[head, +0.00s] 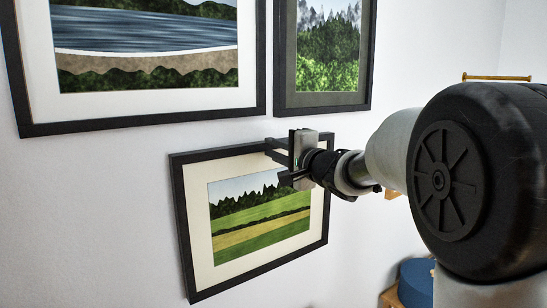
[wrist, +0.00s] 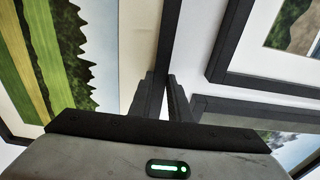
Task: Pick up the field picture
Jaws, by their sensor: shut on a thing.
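The field picture (head: 258,222) shows green and yellow field strips below dark trees, with a cream mat and a black frame. It is in the lower middle of the head view and at the left of the wrist view (wrist: 45,60). My gripper (head: 277,150) is shut on the top bar of its frame, right of the bar's middle. In the wrist view the two fingers (wrist: 164,90) lie on either side of the black bar. Part of the picture's top is hidden behind my gripper. I cannot tell whether the frame touches the wall.
A framed lake picture (head: 150,30) hangs above left, and a framed forest picture (head: 328,50) hangs above right, both close over my gripper. A brass-coloured rail (head: 497,78) is on the right wall. A blue round object (head: 415,283) sits low at right, partly behind my arm.

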